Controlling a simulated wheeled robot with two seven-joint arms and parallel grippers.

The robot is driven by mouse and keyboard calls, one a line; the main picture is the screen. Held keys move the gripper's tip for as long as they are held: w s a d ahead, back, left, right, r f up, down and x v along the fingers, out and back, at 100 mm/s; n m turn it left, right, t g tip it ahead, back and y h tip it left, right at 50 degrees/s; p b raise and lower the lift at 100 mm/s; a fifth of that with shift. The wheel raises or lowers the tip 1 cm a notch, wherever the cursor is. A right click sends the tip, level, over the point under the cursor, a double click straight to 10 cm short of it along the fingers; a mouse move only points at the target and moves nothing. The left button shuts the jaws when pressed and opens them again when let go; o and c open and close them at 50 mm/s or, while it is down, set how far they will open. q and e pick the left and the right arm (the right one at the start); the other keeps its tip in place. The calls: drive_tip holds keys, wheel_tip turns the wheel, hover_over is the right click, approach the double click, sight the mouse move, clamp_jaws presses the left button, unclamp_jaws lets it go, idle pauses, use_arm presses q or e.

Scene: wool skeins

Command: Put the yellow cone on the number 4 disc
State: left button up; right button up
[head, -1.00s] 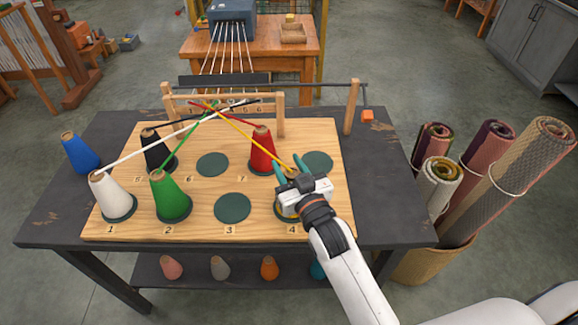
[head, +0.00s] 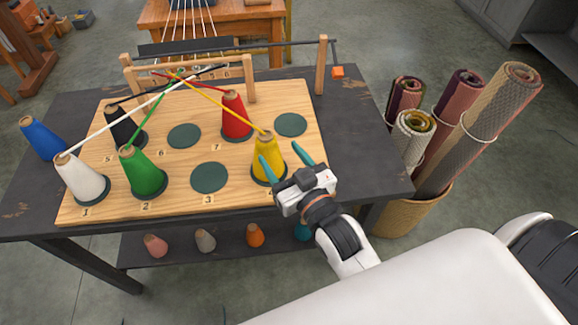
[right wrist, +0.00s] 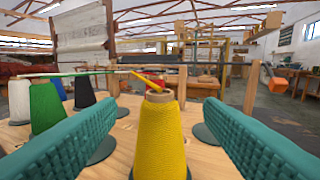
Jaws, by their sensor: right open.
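The yellow cone (head: 268,160) stands upright on the number 4 disc (head: 256,179) at the board's front right. Its yellow yarn runs up to the wooden frame at the back. My right gripper (head: 288,164) is open, with its teal fingers pointing at the board just right of and in front of the cone. In the right wrist view the yellow cone (right wrist: 160,130) stands ahead between the two spread fingers, with no finger visibly touching it. Most of the number 4 label is hidden by the gripper. My left gripper is not in view.
White (head: 82,178), green (head: 143,172), black (head: 125,127) and red (head: 235,115) cones stand on the wooden board (head: 180,207). A blue cone (head: 42,138) stands on the dark table. The number 3 disc (head: 209,177) is empty. Rolled rugs (head: 470,130) stand in a basket at right.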

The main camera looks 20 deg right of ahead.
drive_tip(key=shift+s+d, duration=0.15)
drive_tip(key=shift+s, duration=1.1)
